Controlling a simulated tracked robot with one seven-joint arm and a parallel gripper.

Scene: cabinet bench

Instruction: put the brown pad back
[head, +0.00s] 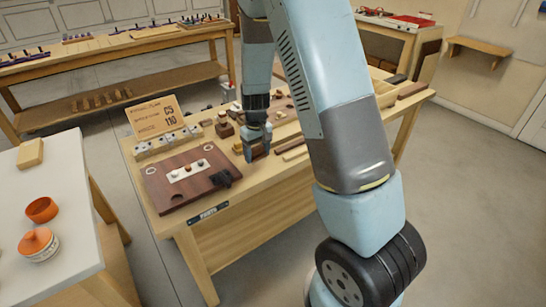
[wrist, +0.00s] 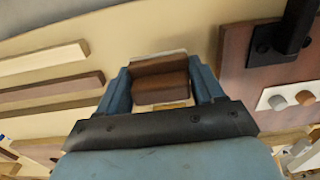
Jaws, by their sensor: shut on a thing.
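The brown pad (wrist: 160,88) is a small brown block. In the wrist view it sits between the two blue fingers of my gripper (wrist: 161,80), which is shut on it. In the head view my gripper (head: 256,146) is low over the middle of the wooden bench (head: 240,194), right of the dark brown board (head: 163,194). A brown block shows between its fingers there, partly hidden by them. I cannot tell whether the pad touches the bench top. A pale edge shows just behind the pad in the wrist view.
The board carries a white strip (head: 188,171) with knobs and a black handle (head: 222,179). A cardboard sign (head: 155,117) stands behind it. Small brown blocks (head: 224,130) and long bars (head: 294,154) lie near my gripper. A white table (head: 75,199) stands at left.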

